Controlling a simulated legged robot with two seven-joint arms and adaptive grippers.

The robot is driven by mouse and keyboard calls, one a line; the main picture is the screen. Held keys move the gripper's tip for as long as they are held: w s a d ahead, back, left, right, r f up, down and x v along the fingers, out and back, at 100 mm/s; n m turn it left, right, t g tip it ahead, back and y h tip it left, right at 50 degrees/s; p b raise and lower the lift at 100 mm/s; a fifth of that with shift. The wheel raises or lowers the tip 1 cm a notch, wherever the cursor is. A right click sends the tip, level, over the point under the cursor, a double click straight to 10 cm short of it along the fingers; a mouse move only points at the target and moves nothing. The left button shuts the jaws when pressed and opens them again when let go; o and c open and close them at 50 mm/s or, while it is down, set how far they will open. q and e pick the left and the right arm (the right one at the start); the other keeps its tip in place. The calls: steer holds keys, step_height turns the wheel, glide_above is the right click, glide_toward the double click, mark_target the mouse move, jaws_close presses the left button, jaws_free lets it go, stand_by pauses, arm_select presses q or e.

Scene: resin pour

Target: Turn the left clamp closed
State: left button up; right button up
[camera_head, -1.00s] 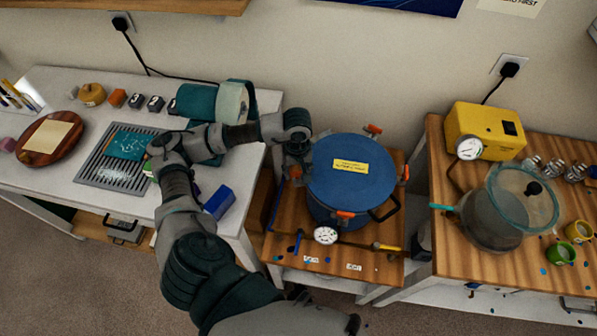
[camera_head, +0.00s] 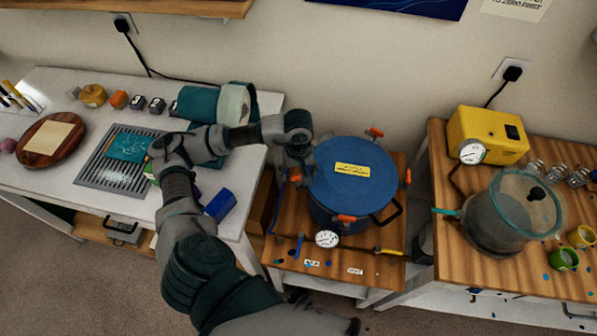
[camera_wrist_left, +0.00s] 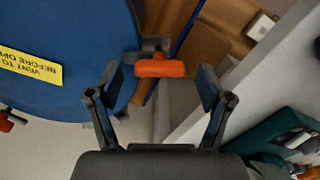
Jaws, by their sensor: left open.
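The blue pot (camera_head: 340,185) with a yellow label stands on the wooden middle bench. Orange-handled clamps show at its back (camera_head: 374,133), right (camera_head: 406,177) and front (camera_head: 346,218). The left clamp is mostly hidden behind my left gripper in the head view. In the left wrist view its orange handle (camera_wrist_left: 160,68) lies crosswise at the lid's edge. My left gripper (camera_head: 297,174) is at the pot's left side. Its open fingers (camera_wrist_left: 162,80) stand one on each side of the handle, with gaps visible. My right gripper is not in view.
A pressure gauge (camera_head: 327,239) and a yellow-handled valve (camera_head: 388,252) sit in front of the pot. The white table (camera_head: 60,190) is to the left. The right bench holds a yellow pump (camera_head: 487,135) and a clear chamber (camera_head: 500,215).

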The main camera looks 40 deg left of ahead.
arm_select(q)
step_height(320, 180, up, 12)
steer(key=shift+f, duration=0.25)
steer(key=shift+w, duration=0.1)
stand_by(0.5)
